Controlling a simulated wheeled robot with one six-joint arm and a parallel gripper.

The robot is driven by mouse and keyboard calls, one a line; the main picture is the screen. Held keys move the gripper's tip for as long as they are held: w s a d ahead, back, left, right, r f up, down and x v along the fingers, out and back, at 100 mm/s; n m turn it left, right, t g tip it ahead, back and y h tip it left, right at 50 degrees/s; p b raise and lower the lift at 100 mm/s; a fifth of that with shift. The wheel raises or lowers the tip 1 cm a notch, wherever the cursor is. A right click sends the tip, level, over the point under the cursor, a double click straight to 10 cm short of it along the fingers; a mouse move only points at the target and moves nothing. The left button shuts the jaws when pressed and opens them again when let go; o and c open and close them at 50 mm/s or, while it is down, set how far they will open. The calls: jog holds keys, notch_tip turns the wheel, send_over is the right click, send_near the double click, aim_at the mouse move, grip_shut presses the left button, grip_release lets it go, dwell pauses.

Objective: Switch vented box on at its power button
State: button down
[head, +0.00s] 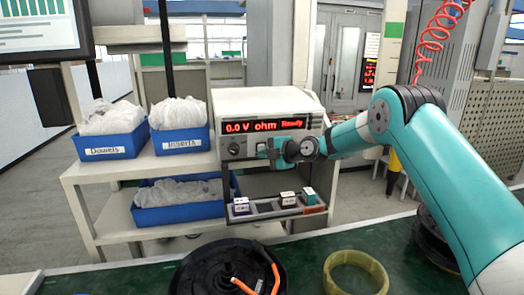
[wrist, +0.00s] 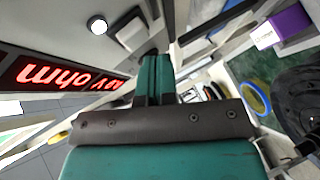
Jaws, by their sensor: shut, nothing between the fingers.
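The vented box (head: 267,100) is a whitish instrument on the shelf unit. Its red display (head: 265,126) is lit and reads "0.0 V ohm Ready"; part of it shows inverted in the wrist view (wrist: 65,78). Below the display are a dark knob (head: 234,149) and a pale square part (head: 262,147). The wrist view shows a round white button with a dark ring (wrist: 97,24); no label tells whether it is the power button. My gripper (head: 270,152) is shut and empty in front of the lower panel. Its fingertips (wrist: 151,60) are close to the panel; contact is unclear.
A rack with several small coloured blocks (head: 268,209) is below the box. Blue bins labelled Dowels (head: 110,142) and Inserts (head: 182,142) stand left. The green bench (head: 130,278) holds a black hub (head: 215,270) with orange leads and a yellow ring (head: 355,258).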

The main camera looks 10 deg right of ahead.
jog(key=s+b, duration=0.4)
jog(key=s, duration=0.1)
jog(key=shift+f, duration=0.35)
jog(key=s+f+b, duration=0.1)
jog(key=s+b, duration=0.6)
jog(key=shift+b, duration=0.4)
